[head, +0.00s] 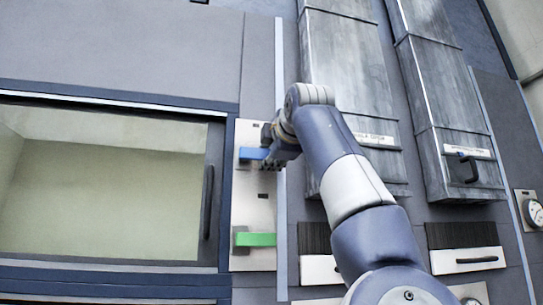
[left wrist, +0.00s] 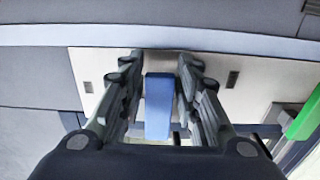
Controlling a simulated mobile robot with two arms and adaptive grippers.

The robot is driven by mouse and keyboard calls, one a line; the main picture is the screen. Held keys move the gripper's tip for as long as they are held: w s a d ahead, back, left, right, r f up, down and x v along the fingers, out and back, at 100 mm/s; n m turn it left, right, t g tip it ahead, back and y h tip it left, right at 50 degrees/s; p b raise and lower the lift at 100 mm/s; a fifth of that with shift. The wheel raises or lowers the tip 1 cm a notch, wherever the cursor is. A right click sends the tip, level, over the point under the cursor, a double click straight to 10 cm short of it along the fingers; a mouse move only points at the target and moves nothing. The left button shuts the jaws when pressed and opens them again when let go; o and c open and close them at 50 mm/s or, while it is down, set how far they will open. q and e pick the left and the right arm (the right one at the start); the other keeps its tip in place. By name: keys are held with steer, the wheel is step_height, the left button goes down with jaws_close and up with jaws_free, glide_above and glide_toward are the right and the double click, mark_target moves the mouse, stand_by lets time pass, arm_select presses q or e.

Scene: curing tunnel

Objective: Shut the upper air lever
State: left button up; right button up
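The upper lever has a blue handle (head: 253,153) on a pale plate (head: 254,205) right of the oven window. It lies roughly horizontal in the head view. In the left wrist view the blue handle (left wrist: 159,105) sits between the fingers of my left gripper (left wrist: 160,75). The fingers are apart, one on each side, with narrow gaps to the handle. In the head view my left gripper (head: 272,148) is at the handle's right end and partly hides it. The lower lever has a green handle (head: 255,239), also roughly horizontal. My right gripper is not in view.
A large window (head: 100,185) with a dark upright door handle (head: 208,202) is left of the plate. Grey metal ducts (head: 350,75) stand to the right. A small dark handle (head: 467,168) and a round gauge (head: 535,211) are farther right. The green handle (left wrist: 303,118) shows right in the left wrist view.

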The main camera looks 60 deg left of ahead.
arm_select(q)
steer(key=shift+o, duration=0.2)
steer(key=v, duration=0.7)
steer(key=shift+d, duration=0.2)
steer(key=shift+a, duration=0.1)
stand_by(0.3)
steer(key=shift+f, duration=0.1)
